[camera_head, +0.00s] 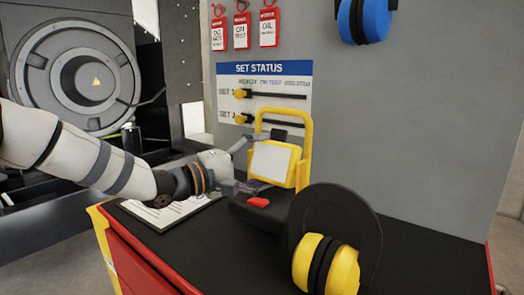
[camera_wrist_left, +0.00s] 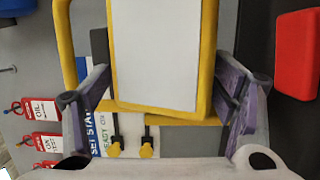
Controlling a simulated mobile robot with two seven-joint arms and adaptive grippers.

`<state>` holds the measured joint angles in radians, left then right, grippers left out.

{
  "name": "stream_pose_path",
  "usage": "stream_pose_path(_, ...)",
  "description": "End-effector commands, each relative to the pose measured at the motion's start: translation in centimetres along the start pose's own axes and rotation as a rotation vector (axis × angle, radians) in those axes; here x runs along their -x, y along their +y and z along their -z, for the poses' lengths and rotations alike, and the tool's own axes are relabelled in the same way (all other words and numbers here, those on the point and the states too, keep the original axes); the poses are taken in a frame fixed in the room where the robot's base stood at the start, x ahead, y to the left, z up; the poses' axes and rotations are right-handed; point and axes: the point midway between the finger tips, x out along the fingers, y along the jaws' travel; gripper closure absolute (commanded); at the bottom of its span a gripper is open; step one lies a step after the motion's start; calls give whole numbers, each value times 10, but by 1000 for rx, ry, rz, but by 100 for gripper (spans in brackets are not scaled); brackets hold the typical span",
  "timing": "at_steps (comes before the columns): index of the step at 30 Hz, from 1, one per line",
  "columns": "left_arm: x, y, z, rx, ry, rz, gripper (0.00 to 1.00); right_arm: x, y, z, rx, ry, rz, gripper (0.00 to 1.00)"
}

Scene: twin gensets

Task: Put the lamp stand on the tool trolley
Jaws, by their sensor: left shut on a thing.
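The lamp stand has a yellow frame (camera_head: 306,128), a white lamp panel (camera_head: 270,163) and a dark base with a red part (camera_head: 258,202). It is upright over the black top of the red tool trolley (camera_head: 430,262). I cannot tell whether its base touches the top. My left gripper (camera_head: 257,164) reaches in from the left and is shut on the lamp stand. In the left wrist view, its fingers (camera_wrist_left: 163,95) lie on either side of the yellow-rimmed lamp head (camera_wrist_left: 155,50). My right gripper is not in view.
A clipboard with paper (camera_head: 165,212) lies under my left arm. A grey panel with a status board (camera_head: 265,100) rises behind. The trolley's right side is clear.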

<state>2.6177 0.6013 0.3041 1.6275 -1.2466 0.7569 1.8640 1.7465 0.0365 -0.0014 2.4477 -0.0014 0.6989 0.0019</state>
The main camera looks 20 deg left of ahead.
Motion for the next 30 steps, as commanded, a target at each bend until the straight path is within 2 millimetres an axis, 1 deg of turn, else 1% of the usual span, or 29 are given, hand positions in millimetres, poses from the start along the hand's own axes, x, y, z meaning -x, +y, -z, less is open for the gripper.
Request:
stream_pose_path(1,0,2,0,-1,-1,-14,83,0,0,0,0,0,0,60)
stream_pose_path(2,0,-1,0,-1,-1,-13,83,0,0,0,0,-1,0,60)
stream_pose_path(6,0,-25,0,1,-1,-10,83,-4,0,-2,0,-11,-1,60)
stream_pose_path(7,0,-29,0,0,-1,-11,83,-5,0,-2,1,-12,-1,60)
stream_pose_path(14,0,-28,-1,-3,-1,-15,83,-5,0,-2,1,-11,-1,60)
stream_pose_path(19,0,-33,-1,-3,-1,-14,83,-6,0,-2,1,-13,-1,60)
stream_pose_path(20,1,-36,-1,-2,0,-3,15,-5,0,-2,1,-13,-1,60)
stream_pose_path(21,1,-36,-1,-2,0,-3,6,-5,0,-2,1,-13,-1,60)
stream_pose_path(22,1,-36,-1,-2,0,-3,2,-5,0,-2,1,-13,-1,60)
stream_pose_path(30,1,-38,-1,-1,0,0,2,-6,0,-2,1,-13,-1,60)
